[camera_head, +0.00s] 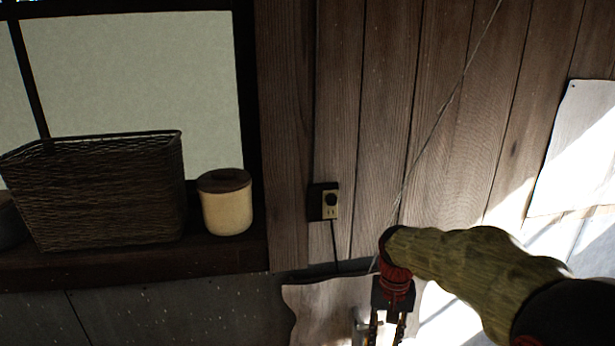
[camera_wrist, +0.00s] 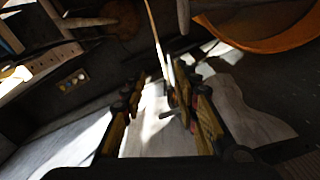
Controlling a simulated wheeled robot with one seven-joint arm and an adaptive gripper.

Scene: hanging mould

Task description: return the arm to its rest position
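My arm comes in from the lower right of the head view, with a mottled olive sleeve-like link. In the wrist view my gripper (camera_wrist: 160,92) shows two yellow-and-black fingers standing apart, with a clear gap. A thin pale, metallic-looking piece (camera_wrist: 168,72) shows in line with the gap; I cannot tell whether it touches a finger. No mould is clearly identifiable.
A wicker basket (camera_head: 95,195) and a cream lidded jar (camera_head: 227,208) stand on the window ledge at left. An outlet (camera_head: 330,203) with a cord is on the plank wall. A thin line runs diagonally down behind my arm. An orange curved object (camera_wrist: 262,38) lies upper right in the wrist view.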

